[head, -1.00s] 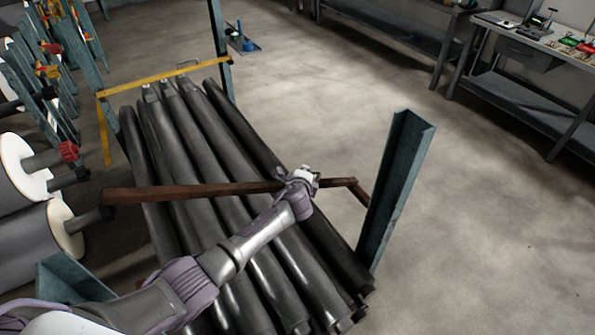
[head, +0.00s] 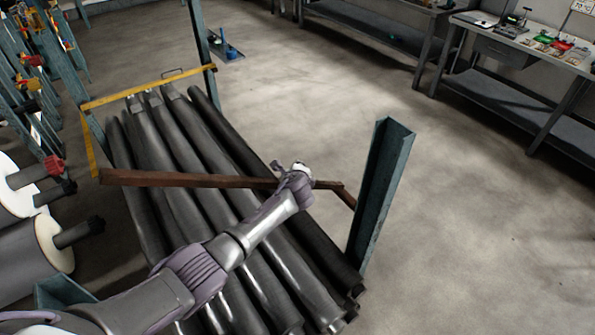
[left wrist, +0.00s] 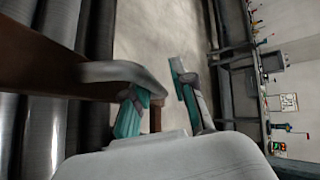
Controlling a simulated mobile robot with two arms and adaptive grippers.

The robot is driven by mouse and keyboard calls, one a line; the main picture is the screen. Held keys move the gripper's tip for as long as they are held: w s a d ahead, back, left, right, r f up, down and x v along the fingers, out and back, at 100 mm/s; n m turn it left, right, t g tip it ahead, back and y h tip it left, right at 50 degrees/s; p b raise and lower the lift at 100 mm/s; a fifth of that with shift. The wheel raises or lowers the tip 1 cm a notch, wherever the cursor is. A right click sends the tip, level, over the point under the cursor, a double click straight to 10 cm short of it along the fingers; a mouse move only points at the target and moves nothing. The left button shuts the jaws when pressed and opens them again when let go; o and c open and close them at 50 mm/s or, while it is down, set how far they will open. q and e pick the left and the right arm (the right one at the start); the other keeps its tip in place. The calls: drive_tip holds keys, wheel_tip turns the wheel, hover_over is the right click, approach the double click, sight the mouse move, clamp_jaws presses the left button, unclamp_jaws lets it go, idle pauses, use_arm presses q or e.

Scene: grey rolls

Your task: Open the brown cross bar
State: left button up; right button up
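The brown cross bar (head: 150,179) lies across the black rolls in the head view. Its left end is free near the yellow bar. Its bent right end (head: 344,195) meets the green post (head: 378,200). My left gripper (head: 293,172) is over the bar's right half and partly hides it. In the left wrist view the bar (left wrist: 40,62) comes in from the left and passes behind one finger. The two teal-padded fingers (left wrist: 160,100) are apart with a gap between them; no firm hold shows. My right gripper is in neither view.
Long black rolls (head: 215,150) lie under the bar. A yellow bar (head: 140,90) crosses their far end. Workbenches (head: 520,60) stand at the back right. The floor (head: 480,220) right of the green post is clear.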

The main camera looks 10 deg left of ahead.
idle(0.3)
use_arm(q)
drive_tip(key=shift+s+d, duration=0.1)
drive_tip(key=shift+s, duration=0.1)
drive_tip(key=v, duration=1.1)
drive_tip(key=shift+s, duration=0.3)
drive_tip(key=shift+r, duration=0.1)
